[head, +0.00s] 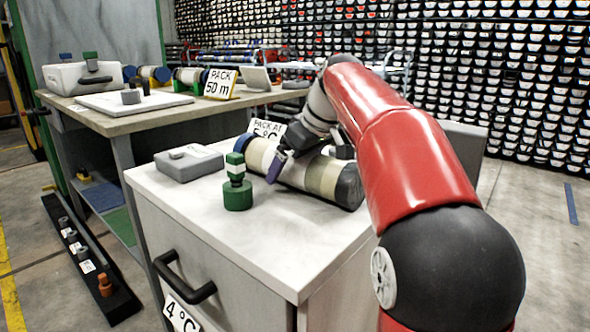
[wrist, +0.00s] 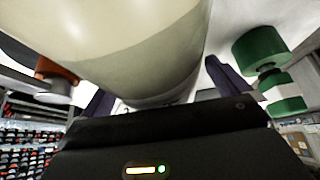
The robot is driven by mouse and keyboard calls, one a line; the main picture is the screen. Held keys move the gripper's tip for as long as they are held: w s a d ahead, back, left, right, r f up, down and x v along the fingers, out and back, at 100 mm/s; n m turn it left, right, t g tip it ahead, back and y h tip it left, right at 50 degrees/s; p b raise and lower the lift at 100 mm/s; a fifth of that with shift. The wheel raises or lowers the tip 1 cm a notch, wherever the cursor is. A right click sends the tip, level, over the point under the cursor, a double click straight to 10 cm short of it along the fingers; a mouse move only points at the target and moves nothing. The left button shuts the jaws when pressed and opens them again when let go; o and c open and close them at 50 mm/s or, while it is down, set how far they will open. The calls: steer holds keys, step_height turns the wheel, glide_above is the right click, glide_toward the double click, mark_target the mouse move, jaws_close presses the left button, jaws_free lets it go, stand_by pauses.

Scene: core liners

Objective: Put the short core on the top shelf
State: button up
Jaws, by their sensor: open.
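A core (head: 325,176) lies on its side on the pale cabinet top (head: 190,205), with a blue left end, cream and olive bands and a dark grey right end. I cannot confirm that it is the short one. My gripper (head: 285,165) is open at this core, with one purple finger on its near side in the head view; the other finger is hidden there. In the wrist view the core's cream side (wrist: 140,50) fills the space in front of the palm, with a purple finger on each side. I cannot tell which surface is the top shelf.
A green-and-white knobbed object (head: 237,190) stands close to the core's near side. A grey box (head: 188,162) lies to its left. Behind is a workbench (head: 130,128) with more cores (head: 188,76). A full core rack (head: 530,80) covers the back wall.

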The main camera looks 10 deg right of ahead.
steer(key=c, duration=1.9)
steer(key=shift+r, duration=0.2)
steer(key=shift+c, duration=0.8)
steer(key=shift+r, duration=0.1)
